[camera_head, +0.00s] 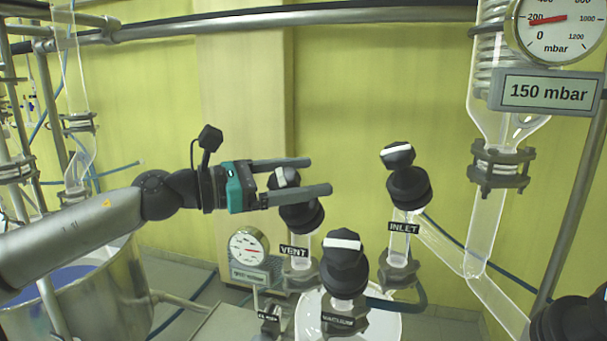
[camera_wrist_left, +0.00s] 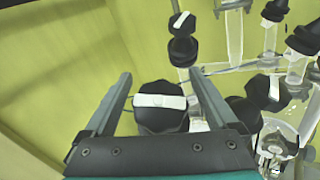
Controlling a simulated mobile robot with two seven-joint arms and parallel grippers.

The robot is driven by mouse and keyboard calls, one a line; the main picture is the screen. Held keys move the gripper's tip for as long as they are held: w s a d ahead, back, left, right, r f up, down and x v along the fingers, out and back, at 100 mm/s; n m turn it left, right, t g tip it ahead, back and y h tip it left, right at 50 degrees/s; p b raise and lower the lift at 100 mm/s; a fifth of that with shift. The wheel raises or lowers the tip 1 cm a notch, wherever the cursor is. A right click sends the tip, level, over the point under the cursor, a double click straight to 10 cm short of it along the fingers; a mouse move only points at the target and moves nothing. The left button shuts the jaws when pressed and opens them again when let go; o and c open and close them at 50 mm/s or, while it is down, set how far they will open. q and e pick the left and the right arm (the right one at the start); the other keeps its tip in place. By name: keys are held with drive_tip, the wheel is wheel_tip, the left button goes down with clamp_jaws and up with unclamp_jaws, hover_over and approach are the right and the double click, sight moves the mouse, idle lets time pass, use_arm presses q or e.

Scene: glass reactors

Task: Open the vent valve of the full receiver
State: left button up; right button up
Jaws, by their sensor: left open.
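The vent valve (camera_head: 300,217) has a black knob with a white bar on top and a label reading VENT below it. My left gripper (camera_head: 320,176) is open, its two fingers reaching past either side of the knob's upper part. In the left wrist view the knob (camera_wrist_left: 160,118) sits between the open fingers (camera_wrist_left: 160,73), with its white bar running across from finger to finger. Whether a finger touches the knob cannot be told. A white rounded vessel (camera_head: 388,328) shows partly below the valves; its contents cannot be made out.
The INLET valve (camera_head: 408,187) stands to the right, and the VACUUM valve (camera_head: 345,265) stands nearer, in front. A small dial gauge (camera_head: 248,249) is below my left gripper. A large gauge (camera_head: 556,28) and a 150 mbar display (camera_head: 548,92) are upper right. A metal vat (camera_head: 118,290) is lower left.

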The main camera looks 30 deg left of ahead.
idle(0.3)
use_arm(q)
drive_tip(key=c, duration=1.4)
